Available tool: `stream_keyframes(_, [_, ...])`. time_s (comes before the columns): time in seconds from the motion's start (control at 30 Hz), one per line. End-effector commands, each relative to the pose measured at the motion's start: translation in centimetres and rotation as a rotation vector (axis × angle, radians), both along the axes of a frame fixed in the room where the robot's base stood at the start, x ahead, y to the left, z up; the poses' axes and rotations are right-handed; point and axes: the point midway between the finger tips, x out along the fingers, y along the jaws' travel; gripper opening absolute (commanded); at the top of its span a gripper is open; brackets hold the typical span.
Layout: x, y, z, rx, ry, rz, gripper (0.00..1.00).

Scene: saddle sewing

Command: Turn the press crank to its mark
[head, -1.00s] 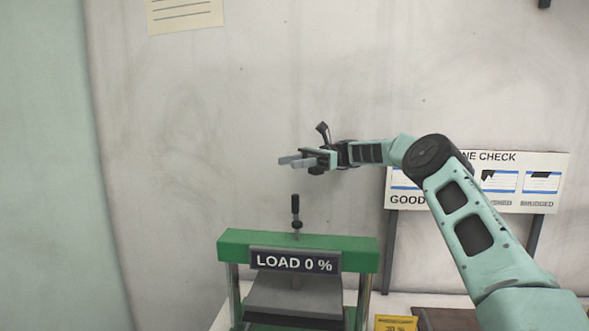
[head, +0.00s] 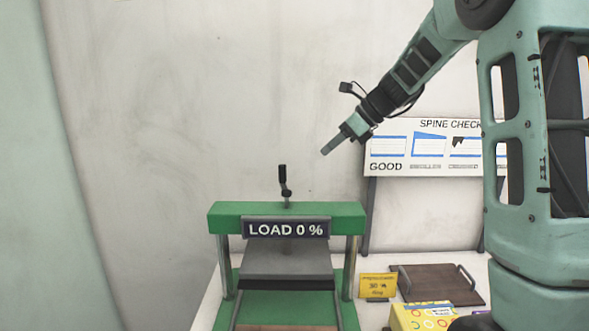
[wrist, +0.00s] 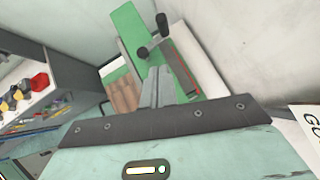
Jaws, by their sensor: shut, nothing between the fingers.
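The green press (head: 225,220) stands on the white table, with a sign reading LOAD 0 % (head: 287,229) on its top beam. The crank (head: 283,181), a dark upright handle on a thin shaft, rises from the middle of the beam. In the wrist view the crank (wrist: 152,38) shows as a dark knobbed arm above the green beam. My gripper (head: 325,151) is shut and empty, above and to the right of the crank, pointing down to the left. It is apart from the crank. In the wrist view its fingers (wrist: 157,85) are together. I cannot make out the mark.
A spine check board (head: 430,147) stands behind on the right. A yellow card (head: 378,286), a brown board with handles (head: 440,284) and a yellow box (head: 422,316) lie right of the press. A shelf with a red bin (wrist: 39,82) shows in the wrist view. The air left of the press is clear.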

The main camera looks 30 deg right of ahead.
Motion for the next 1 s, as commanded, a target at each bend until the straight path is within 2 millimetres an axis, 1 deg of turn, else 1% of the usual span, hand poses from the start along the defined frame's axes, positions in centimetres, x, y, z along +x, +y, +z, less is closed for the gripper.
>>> stream_keyframes(0.03, [-0.7,-0.5,0.2,-0.01,-0.003,-0.029,0.0])
stream_keyframes(0.1, [-1.2,-1.0,0.1,-0.017,-0.004,-0.054,0.0])
stream_keyframes(0.17, [-1.2,-1.1,0.0,-0.02,-0.005,-0.062,0.0])
stream_keyframes(0.27, [-0.7,-0.7,-0.6,-0.019,-0.003,-0.062,0.0])
stream_keyframes(0.37, [0.2,0.0,-1.7,-0.018,-0.001,-0.061,0.0])
stream_keyframes(0.73, [4.7,2.9,-7.0,-0.018,-0.001,-0.059,0.0])
stream_keyframes(0.8, [5.7,3.6,-6.5,-0.02,-0.004,-0.057,0.0])
stream_keyframes(1.0, [7.5,4.7,-6.7,-0.02,-0.004,-0.06,0.0])
